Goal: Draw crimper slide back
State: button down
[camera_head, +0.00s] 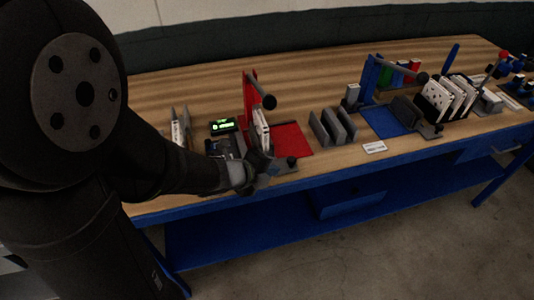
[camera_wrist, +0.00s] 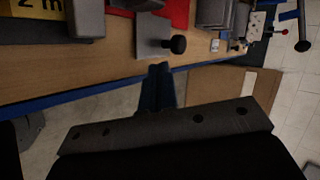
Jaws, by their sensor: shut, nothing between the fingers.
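A red press-like station (camera_head: 251,92) with a dark-knobbed lever stands on the bench beside a red mat (camera_head: 292,138). A grey slide plate with a black knob (camera_head: 291,161) sits at this station's front edge. In the wrist view the plate (camera_wrist: 152,32) and its knob (camera_wrist: 178,44) show near the top middle. My gripper (camera_head: 257,166) is just left of the knob, low at the bench front, and looks apart from it. It is shut and empty. My gripper hides part of the plate in the head view.
A blue station (camera_head: 369,78) with a similar lever and knobbed plate stands to the right. Grey upright plates (camera_head: 333,126) stand between the stations. A small green-lit display (camera_head: 223,126) is at left. The bench's blue front edge (camera_head: 330,160) is close; open floor lies beyond.

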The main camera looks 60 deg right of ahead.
aim_at(288, 163)
jog(key=shift+s+d+f, duration=0.1)
jog(key=shift+s+d, duration=0.1)
jog(key=shift+d, duration=0.4)
jog(key=shift+s+d+f, duration=0.1)
jog(key=shift+s+d, duration=0.1)
jog(key=shift+d, duration=0.45)
jog(key=shift+s+d+f, duration=0.1)
jog(key=shift+s+d, duration=0.1)
jog(key=shift+d, duration=0.4)
jog(key=s+d, duration=0.7)
jog(key=shift+s+d+r, duration=0.1)
jog(key=shift+s+d, duration=0.15)
jog(key=shift+s, duration=0.05)
jog(key=a, duration=0.1)
jog(key=w+a, duration=0.1)
jog(key=a, duration=0.1)
jog(key=a+r, duration=0.1)
jog(key=shift+w+a, duration=0.15)
jog(key=shift+w, duration=0.15)
jog(key=v, duration=0.9)
jog(key=shift+a, duration=0.2)
jog(key=shift+r, duration=0.1)
jog(key=shift+d, duration=0.1)
